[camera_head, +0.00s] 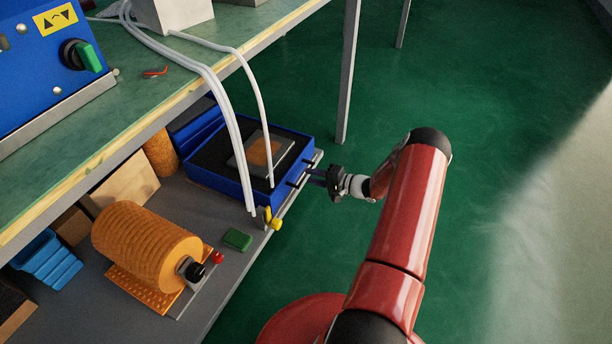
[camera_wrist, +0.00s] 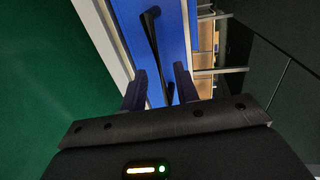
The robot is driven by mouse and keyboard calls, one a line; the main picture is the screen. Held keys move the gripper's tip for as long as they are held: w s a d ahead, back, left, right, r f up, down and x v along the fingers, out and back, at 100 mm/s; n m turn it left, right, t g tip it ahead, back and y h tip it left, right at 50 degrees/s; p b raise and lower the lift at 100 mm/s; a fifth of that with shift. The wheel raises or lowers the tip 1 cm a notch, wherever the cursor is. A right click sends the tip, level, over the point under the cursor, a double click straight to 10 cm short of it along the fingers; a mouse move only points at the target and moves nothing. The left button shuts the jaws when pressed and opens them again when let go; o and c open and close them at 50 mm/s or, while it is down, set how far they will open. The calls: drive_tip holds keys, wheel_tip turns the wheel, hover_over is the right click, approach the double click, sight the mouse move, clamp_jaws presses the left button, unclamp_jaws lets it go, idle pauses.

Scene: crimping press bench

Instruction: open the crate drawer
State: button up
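The blue crate drawer (camera_head: 222,186) is on the lower shelf, open at the top with a dark interior. Its front faces the shelf's right edge and carries a black bar handle (camera_head: 299,180). In the wrist view the blue front (camera_wrist: 174,30) fills the upper middle, with the black handle (camera_wrist: 152,35) running down it. My gripper (camera_head: 314,176) is beside the handle in the head view. In the wrist view my gripper (camera_wrist: 160,85) has its fingers apart, and the handle's lower end shows between them. I cannot tell whether they touch it.
A grey plate with a brown patch (camera_head: 262,152) lies in the drawer. White cables (camera_head: 235,135) hang from the bench across the drawer. An orange spool (camera_head: 145,245), a green block (camera_head: 237,239) and a yellow item (camera_head: 275,224) are on the shelf (camera_head: 215,275).

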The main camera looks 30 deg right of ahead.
sight(306, 175)
drive_tip(key=shift+x, duration=1.55)
drive_tip(key=shift+c, duration=0.4)
clamp_jaws()
